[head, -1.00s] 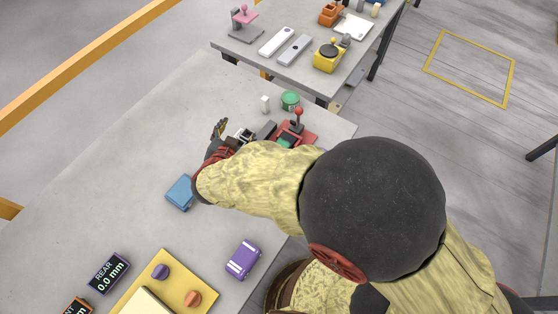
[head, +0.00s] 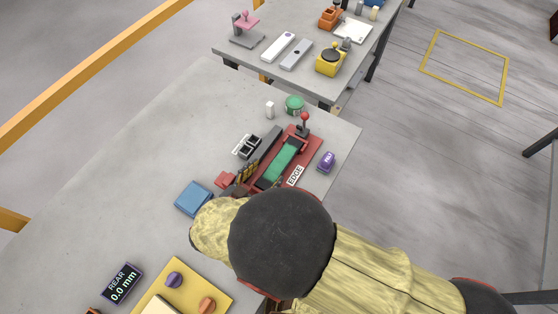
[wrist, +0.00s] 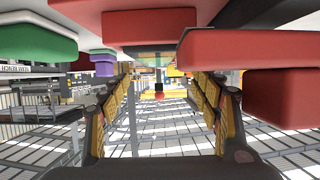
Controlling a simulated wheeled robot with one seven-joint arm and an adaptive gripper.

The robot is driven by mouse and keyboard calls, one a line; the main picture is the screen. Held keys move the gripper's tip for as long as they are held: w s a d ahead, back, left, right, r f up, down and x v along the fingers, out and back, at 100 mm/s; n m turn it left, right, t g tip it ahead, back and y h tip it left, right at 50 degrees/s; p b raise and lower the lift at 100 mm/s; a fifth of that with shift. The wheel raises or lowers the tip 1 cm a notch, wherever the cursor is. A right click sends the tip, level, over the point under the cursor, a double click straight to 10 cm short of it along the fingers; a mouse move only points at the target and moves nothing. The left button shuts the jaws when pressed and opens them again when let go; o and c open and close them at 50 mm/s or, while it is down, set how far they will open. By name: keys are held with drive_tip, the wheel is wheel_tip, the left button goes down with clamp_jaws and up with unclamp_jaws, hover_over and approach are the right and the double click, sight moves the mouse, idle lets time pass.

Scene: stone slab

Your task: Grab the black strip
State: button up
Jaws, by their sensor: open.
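A dark grey-black strip (head: 264,143) lies on the stone slab, along the left side of a red fixture (head: 308,150). A long green block (head: 279,162) lies in that fixture. My gripper (head: 244,173) is at the near end of the strip, by the fixture's near left corner; my arm hides part of it. In the wrist view my gripper (wrist: 160,88) has its two yellow-padded fingers wide apart, with nothing held between them. Red parts (wrist: 240,50) hang close in that view's upper area; I cannot tell the strip there for certain.
Two black sockets (head: 247,146) stand left of the strip. A blue box (head: 193,198) is left of my gripper. A red lever (head: 304,122), a green round tin (head: 294,104) and a small white block (head: 270,110) stand beyond. A purple piece (head: 326,161) is at right. The slab's left is clear.

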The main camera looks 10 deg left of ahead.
sight(279, 164)
drive_tip(key=shift+x, duration=0.95)
drive_tip(key=x, duration=0.1)
drive_tip(key=b+x, duration=0.1)
drive_tip(key=x, duration=0.1)
drive_tip(key=b+x, duration=0.1)
drive_tip(key=shift+d+f, duration=0.35)
drive_tip(key=shift+w+d+f, duration=0.1)
drive_tip(key=shift+w+f, duration=0.05)
drive_tip(key=shift+w, duration=0.2)
drive_tip(key=shift+c, duration=0.4)
drive_tip(key=c, duration=1.5)
drive_tip(key=shift+c, duration=0.3)
